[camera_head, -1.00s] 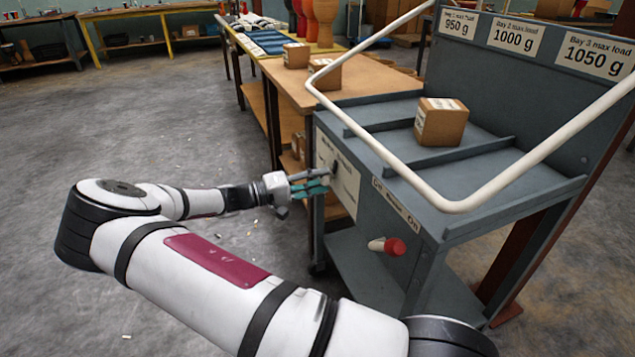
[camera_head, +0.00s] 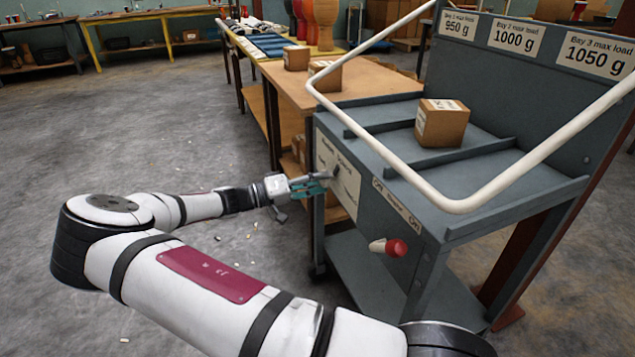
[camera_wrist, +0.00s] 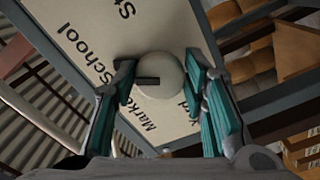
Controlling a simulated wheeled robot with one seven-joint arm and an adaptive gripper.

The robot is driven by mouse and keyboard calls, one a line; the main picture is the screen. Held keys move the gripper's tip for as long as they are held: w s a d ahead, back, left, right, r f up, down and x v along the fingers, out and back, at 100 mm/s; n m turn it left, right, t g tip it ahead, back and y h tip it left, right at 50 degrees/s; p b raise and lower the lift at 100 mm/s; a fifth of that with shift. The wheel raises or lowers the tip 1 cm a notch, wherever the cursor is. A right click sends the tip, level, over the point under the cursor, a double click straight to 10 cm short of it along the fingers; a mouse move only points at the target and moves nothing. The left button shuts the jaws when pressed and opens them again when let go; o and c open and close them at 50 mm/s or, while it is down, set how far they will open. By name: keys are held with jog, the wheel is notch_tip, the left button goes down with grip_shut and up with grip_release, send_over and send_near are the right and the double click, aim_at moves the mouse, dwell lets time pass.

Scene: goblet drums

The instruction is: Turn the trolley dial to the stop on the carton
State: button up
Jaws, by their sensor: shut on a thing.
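The trolley (camera_head: 470,192) is grey-blue, with a pale label panel (camera_head: 349,186) on its near left face. The dial (camera_wrist: 165,72) is a pale round knob with a dark pointer bar, which lies toward the left in the wrist view. Around it I read "School", "Market", "St" and a word ending in "d", partly hidden by the fingers. My gripper (camera_head: 318,182) has its teal-padded fingers on either side of the dial, shut on it. The carton (camera_head: 441,123) is a brown box on the trolley's top; its label is too small to read.
A white rail (camera_head: 470,202) loops over the trolley top. A red-ended knob (camera_head: 394,247) sticks out below on the front. Load signs (camera_head: 516,38) stand at the back. A wooden table (camera_head: 290,85) with more boxes stands behind. Open floor lies left.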

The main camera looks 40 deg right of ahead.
jog(key=o, duration=1.1)
jog(key=v, duration=1.2)
jog(key=shift+a, duration=0.1)
